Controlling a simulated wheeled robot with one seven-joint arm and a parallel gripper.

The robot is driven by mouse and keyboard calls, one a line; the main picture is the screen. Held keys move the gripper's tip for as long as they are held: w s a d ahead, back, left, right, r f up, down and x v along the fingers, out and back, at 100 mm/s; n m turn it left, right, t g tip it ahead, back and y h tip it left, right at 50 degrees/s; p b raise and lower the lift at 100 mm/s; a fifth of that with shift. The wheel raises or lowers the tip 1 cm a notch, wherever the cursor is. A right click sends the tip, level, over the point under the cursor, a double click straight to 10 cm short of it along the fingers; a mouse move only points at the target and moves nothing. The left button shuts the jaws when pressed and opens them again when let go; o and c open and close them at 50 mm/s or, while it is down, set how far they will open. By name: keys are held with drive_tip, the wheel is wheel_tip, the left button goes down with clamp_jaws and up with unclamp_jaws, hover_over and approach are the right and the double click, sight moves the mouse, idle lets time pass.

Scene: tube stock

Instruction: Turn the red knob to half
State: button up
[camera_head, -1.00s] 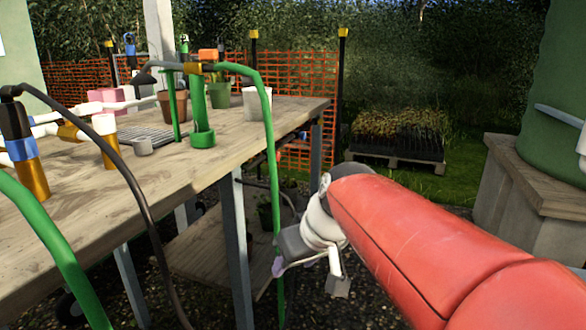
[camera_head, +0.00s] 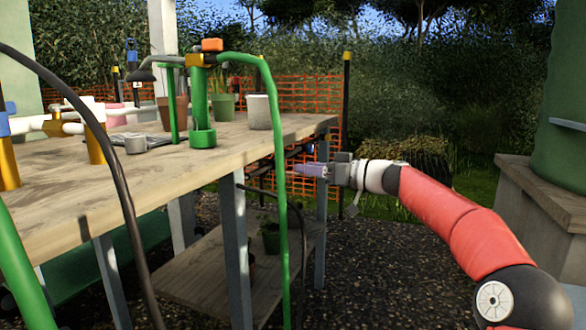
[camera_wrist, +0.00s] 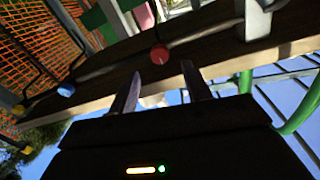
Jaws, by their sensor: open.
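The red knob (camera_wrist: 159,53) is small and round and sits on a thin grey pipe (camera_wrist: 110,66) by the bench's underside in the wrist view. My gripper (camera_wrist: 160,70) is open and empty. Its two fingers point towards the knob, which appears between and just beyond the fingertips; I see no contact. In the head view my gripper (camera_head: 297,170) is beside the bench's right end, below the top. I cannot make out the red knob there. The knob's current setting cannot be read.
A blue knob (camera_wrist: 66,89) is further left on the pipe. The wooden bench (camera_head: 60,195) carries pots and a green standpipe (camera_head: 203,110) with an orange top. A green hose (camera_head: 283,230) hangs near my gripper. Gravel to the right is open.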

sight(285, 165)
drive_tip(key=x, duration=0.5)
drive_tip(key=shift+w+a+p, duration=0.1)
drive_tip(key=shift+a+p, duration=0.1)
drive_tip(key=shift+p, duration=0.15)
drive_tip(key=c, duration=1)
